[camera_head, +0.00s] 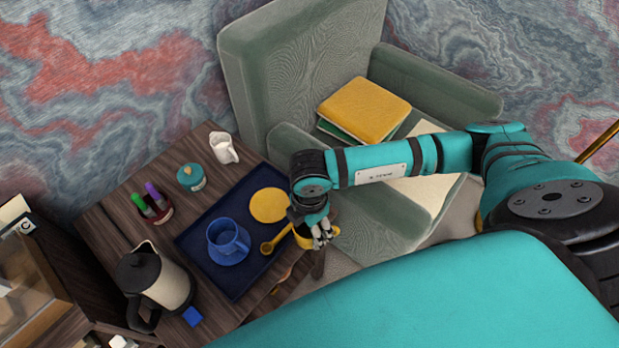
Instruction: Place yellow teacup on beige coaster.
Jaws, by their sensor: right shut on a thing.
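The yellow teacup (303,242) is at the right edge of the dark blue tray, largely hidden under my right gripper. My right gripper (321,236) comes in from the right and is shut on the teacup. A flat round yellow-tan disc, which looks like the beige coaster (268,205), lies bare on the tray, up and left of the teacup. Whether the teacup touches the surface below cannot be told. My left gripper is not in view.
The blue tray (213,206) also holds a blue cup (227,241) on a blue disc and a yellow spoon (274,241). Around it on the wooden table stand a kettle (168,281), a teal jar (190,177), a white pitcher (223,149) and a marker holder (153,209). A green armchair (300,70) adjoins.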

